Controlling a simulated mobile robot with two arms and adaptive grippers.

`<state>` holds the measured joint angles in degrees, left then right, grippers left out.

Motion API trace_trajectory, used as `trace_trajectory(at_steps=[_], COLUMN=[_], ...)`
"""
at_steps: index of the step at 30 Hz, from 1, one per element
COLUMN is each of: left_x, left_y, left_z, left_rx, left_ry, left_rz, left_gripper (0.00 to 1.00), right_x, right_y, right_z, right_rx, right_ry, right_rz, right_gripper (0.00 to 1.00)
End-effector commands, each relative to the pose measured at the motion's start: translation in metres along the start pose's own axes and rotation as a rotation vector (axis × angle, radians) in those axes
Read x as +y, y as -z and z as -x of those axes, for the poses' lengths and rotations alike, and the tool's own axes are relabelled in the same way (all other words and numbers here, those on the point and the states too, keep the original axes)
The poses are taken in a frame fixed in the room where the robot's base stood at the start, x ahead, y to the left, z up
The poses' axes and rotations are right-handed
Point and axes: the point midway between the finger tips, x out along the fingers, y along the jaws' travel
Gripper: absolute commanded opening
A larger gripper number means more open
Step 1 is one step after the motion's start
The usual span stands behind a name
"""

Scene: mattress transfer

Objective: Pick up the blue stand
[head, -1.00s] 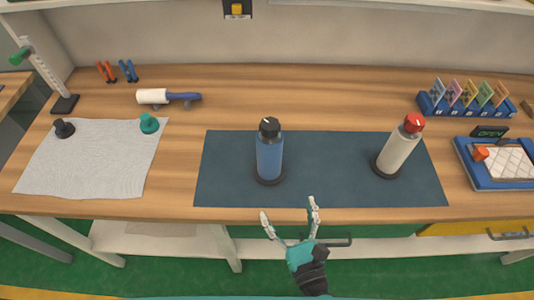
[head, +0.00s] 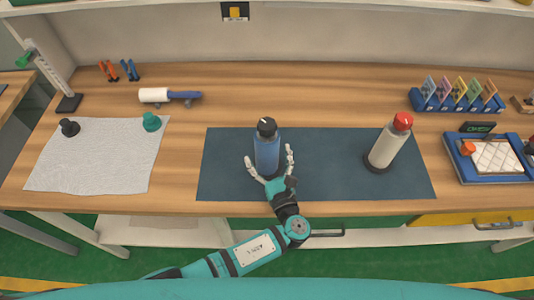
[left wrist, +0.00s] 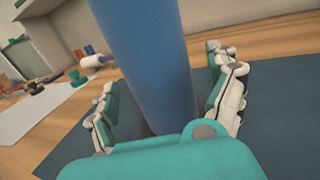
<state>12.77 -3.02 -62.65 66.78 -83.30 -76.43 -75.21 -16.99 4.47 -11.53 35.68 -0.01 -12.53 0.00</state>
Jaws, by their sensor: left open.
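The blue stand (head: 267,152) is an upright blue cylinder with a black top, on the dark blue mat (head: 330,180). In the left wrist view its blue body (left wrist: 150,60) fills the middle, and its top is out of frame. My left gripper (head: 269,157) is open, with one finger on each side of the blue cylinder. The fingers also show in the left wrist view (left wrist: 160,85), with a visible gap on the right side; contact on the left is hard to tell. My right gripper is not in view.
A white cylinder with a red top (head: 388,145) stands on the mat's right part. A grey cloth (head: 100,155) with a black and a teal knob lies left. A roller (head: 155,96), a blue card rack (head: 455,103) and a blue tray (head: 470,172) are nearby. Bare wood lies behind the mat.

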Motion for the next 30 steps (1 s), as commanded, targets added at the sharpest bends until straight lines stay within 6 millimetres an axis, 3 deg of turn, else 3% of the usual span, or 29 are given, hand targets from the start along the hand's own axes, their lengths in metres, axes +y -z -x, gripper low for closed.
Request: trace_trajectory(at_steps=[3, 11, 30], left_x=[0.0001, 0.0000, 0.0000], left_y=[-0.0008, 0.0004, 0.0003], left_z=[-0.0111, -0.0130, -0.0126], left_rx=[-0.001, 0.000, 0.000], left_ry=[0.000, 0.000, 0.000], left_rz=[-0.001, 0.001, 0.001], left_gripper=[0.89, 0.89, 0.06], right_x=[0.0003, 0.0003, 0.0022], right_y=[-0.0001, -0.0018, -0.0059], right_z=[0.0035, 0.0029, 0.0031], right_rx=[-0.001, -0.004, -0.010], right_ry=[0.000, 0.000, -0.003], right_rz=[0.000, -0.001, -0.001], right_gripper=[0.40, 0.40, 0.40])
